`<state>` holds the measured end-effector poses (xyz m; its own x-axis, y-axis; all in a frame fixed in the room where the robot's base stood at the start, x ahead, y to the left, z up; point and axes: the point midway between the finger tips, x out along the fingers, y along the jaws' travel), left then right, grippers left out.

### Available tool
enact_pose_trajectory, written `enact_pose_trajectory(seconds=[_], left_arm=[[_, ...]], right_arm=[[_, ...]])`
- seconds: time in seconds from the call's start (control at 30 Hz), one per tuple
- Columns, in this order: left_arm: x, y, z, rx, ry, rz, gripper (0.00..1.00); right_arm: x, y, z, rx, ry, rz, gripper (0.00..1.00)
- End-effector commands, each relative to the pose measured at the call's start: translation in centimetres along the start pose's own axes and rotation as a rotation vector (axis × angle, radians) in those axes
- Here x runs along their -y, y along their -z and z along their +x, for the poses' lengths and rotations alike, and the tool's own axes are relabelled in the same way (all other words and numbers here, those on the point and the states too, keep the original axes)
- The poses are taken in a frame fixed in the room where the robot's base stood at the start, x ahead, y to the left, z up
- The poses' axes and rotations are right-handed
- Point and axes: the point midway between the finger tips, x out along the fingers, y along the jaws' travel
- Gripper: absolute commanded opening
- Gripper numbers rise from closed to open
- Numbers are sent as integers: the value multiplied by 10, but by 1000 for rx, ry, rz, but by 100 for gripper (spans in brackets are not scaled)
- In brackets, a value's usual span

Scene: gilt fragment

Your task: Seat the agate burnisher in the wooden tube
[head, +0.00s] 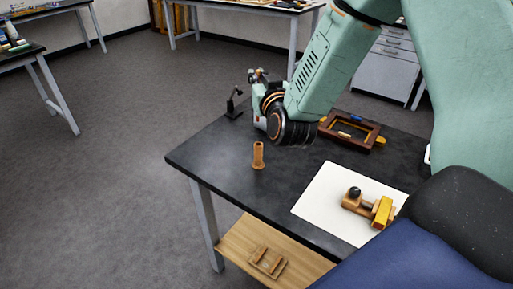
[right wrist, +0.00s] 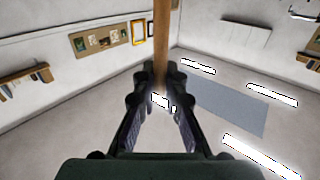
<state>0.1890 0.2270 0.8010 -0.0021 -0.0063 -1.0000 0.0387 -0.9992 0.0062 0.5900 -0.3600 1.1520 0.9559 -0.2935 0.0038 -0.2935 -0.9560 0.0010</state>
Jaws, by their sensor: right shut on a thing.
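The wooden tube (head: 258,155) stands upright on a round foot on the black table, near its left edge. My right gripper (head: 258,76) is above and behind the tube, clear of it, at the far end of the green arm. In the right wrist view its dark fingers (right wrist: 160,85) are closed on a brown wooden rod (right wrist: 161,45), seemingly the agate burnisher. The rod runs out of the top of that view, and its agate tip cannot be made out. In the head view the burnisher is not clearly visible. My left gripper is out of view.
A small black stand (head: 233,104) is at the table's back left corner. A wooden frame (head: 351,132) lies at the back. A white sheet (head: 315,203) carries a wooden tool with a black knob (head: 354,192) and a yellow block (head: 382,211). The tabletop around the tube is clear.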

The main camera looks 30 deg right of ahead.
Motion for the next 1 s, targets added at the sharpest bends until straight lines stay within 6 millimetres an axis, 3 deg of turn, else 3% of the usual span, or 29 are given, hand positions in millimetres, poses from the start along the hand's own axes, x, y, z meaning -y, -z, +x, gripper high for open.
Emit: enact_pose_trajectory(seconds=[0.2,0.63,0.97,1.0], left_arm=[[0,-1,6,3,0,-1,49],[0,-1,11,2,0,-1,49],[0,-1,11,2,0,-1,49],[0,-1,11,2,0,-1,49]], right_arm=[[0,-41,-4,6,-1,-2,0],[-1,-91,-3,4,0,-1,0],[-1,-98,0,1,-1,1,0],[-1,-98,0,2,-1,1,12]])
